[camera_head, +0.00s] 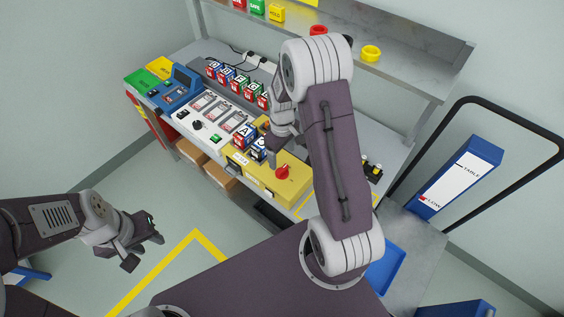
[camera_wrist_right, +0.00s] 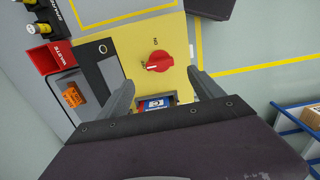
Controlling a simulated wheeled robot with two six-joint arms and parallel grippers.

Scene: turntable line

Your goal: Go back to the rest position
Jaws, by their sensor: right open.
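My left gripper (camera_head: 143,246) hangs over the floor at the left, away from the bench, with its jaws apart and nothing in them. My right gripper (camera_head: 284,140) is over the yellow box (camera_head: 262,180) on the bench, partly hidden by its own arm. In the right wrist view its two fingers (camera_wrist_right: 162,82) stand apart. A blue and white block (camera_wrist_right: 156,103) shows between them in an opening of the yellow box (camera_wrist_right: 172,48); I cannot tell whether the fingers touch it. The red knob (camera_head: 282,172) is on the box top, beyond the fingers in the wrist view (camera_wrist_right: 158,61).
Lettered blocks (camera_head: 245,135) stand beside the yellow box, and a row of blocks (camera_head: 237,83) is behind. A shelf (camera_head: 410,65) overhangs the bench. A red waste bin (camera_wrist_right: 45,60) and a blue device (camera_head: 180,88) are on the bench. The floor at left is free.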

